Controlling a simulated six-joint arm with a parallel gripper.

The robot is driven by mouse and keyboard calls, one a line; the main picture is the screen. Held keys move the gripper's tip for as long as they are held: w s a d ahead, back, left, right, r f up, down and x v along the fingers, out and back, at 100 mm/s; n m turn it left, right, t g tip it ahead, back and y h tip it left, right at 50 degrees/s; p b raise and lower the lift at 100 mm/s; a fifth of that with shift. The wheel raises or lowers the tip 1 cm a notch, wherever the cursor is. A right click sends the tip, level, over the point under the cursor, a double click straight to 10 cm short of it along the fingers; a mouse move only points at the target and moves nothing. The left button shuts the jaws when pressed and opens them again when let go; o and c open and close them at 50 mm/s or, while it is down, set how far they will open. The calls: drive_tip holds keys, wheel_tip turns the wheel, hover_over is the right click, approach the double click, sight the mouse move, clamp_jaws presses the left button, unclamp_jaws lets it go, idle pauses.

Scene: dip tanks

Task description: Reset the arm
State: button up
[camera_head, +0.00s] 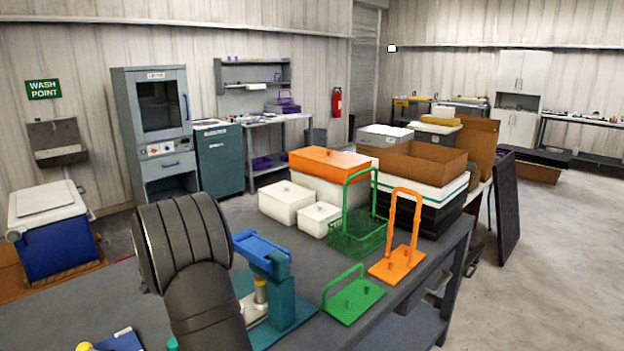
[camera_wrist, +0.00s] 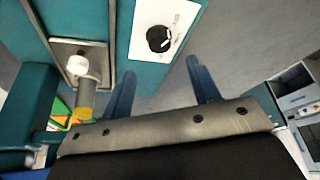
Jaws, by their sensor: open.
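My arm (camera_head: 190,260) rises dark and ribbed at the front of the head view, over the near part of the dark workbench (camera_head: 240,213). My gripper (camera_wrist: 160,68) shows in the wrist view with two blue fingers spread apart and nothing between them. In the head view I cannot make out the fingers. Beside the fingers in the wrist view is a teal panel with a black dial (camera_wrist: 159,39). Left of them is a teal fixture with a white-topped, yellow-ended cylinder (camera_wrist: 82,80).
A teal stand with a blue top (camera_head: 265,250) stands just right of my arm. Beyond it are a green handled plate (camera_head: 352,300), an orange handled plate (camera_head: 397,265), a green wire basket (camera_head: 358,233) and white boxes (camera_head: 286,202). Open floor lies at right.

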drive_tip(key=d+v, duration=0.1)
drive_tip(key=v, duration=0.8)
drive_tip(key=shift+w+d+r, duration=1.65)
drive_tip(key=shift+w, duration=0.2)
drive_tip(key=shift+w+d+r, duration=1.7)
drive_tip(key=shift+w, duration=0.15)
drive_tip(key=shift+w+d+r, duration=1.65)
drive_tip(key=shift+w, duration=0.25)
drive_tip(key=s+a+f, duration=1)
drive_tip(key=f, duration=0.3)
drive_tip(key=shift+a, duration=0.35)
